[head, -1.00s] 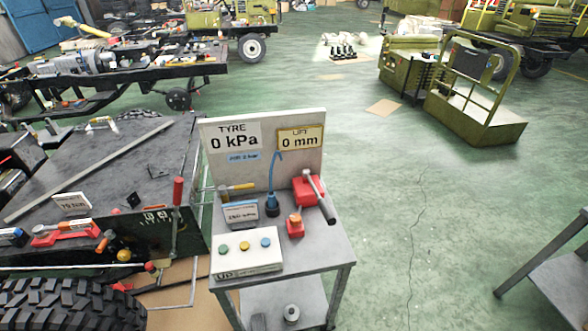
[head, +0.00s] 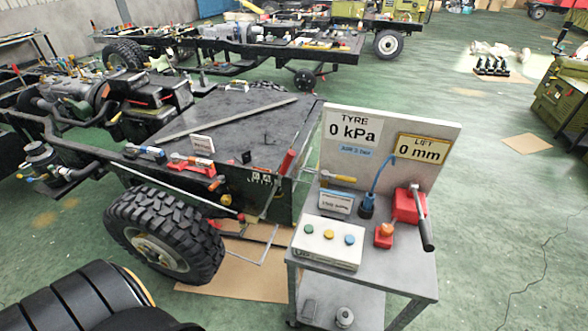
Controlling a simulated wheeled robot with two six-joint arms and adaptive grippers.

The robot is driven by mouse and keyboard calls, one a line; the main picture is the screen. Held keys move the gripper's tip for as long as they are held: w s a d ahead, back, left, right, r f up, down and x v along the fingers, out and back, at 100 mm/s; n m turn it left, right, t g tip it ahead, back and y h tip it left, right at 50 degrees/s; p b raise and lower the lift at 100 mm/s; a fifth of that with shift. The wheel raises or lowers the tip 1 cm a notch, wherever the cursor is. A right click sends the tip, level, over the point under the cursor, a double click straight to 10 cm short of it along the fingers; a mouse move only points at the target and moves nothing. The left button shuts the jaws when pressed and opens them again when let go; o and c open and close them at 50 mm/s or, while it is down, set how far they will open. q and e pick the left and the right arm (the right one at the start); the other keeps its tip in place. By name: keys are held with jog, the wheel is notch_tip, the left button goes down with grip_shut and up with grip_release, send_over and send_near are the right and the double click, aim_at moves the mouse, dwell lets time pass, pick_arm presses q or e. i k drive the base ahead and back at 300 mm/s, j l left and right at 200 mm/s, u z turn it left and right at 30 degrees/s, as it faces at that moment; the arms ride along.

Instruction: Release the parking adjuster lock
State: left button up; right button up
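I cannot tell which part is the parking adjuster lock. The nearby chassis (head: 285,200) has a dark flat deck with small parts along its near edge. A red upright handle (head: 288,162) stands at its right corner. An orange-handled part (head: 216,183) and a red part (head: 192,160) sit on the near edge, with a yellow round knob (head: 225,199) below. A red-tipped rod (head: 241,217) sticks out beneath the corner. These parts are small, and their settings cannot be read. Neither of my grippers is in view.
A grey cart (head: 385,268) at right carries a button box (head: 328,241), a red lever unit (head: 408,205) and a board reading 0 kPa and 0 mm. A large tyre (head: 165,237) is at the chassis's near side. A black ribbed thing (head: 85,298) fills the bottom left.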

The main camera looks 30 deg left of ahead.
aim_at(222, 179)
jog(key=u, duration=1.7)
